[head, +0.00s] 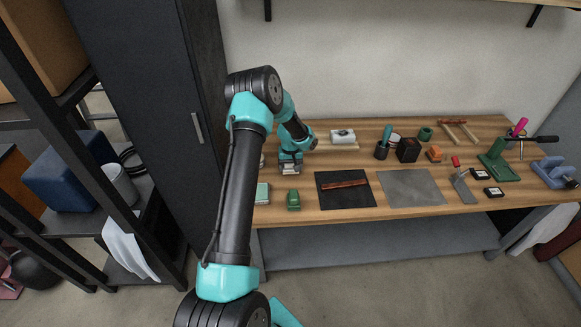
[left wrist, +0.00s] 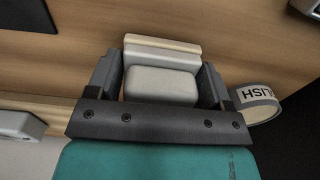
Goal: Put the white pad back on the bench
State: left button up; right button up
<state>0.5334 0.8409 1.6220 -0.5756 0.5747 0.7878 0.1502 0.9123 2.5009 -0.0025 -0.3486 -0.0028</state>
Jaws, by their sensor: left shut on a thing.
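My left gripper (head: 289,163) is over the left back part of the wooden bench (head: 370,162), pointing down. In the left wrist view its two dark fingers (left wrist: 160,88) are shut on the white pad (left wrist: 161,86), a pale rounded block with a wood-coloured strip along its far edge. In the head view the pad is mostly hidden by the gripper, and only a pale bit shows below it. I cannot tell whether the pad touches the bench top. My right gripper is not in view.
A white box (head: 343,137) stands right of the gripper; a polish tin (left wrist: 254,103) is close beside it in the left wrist view. Tools crowd the right side.

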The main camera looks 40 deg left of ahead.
pick_arm(q)
jog(key=shift+f, duration=0.3)
jog(key=o, duration=0.9)
jog(key=shift+r, duration=0.1)
notch_tip(320, 180, up, 12)
jog(key=shift+r, duration=0.1)
dwell(0.5)
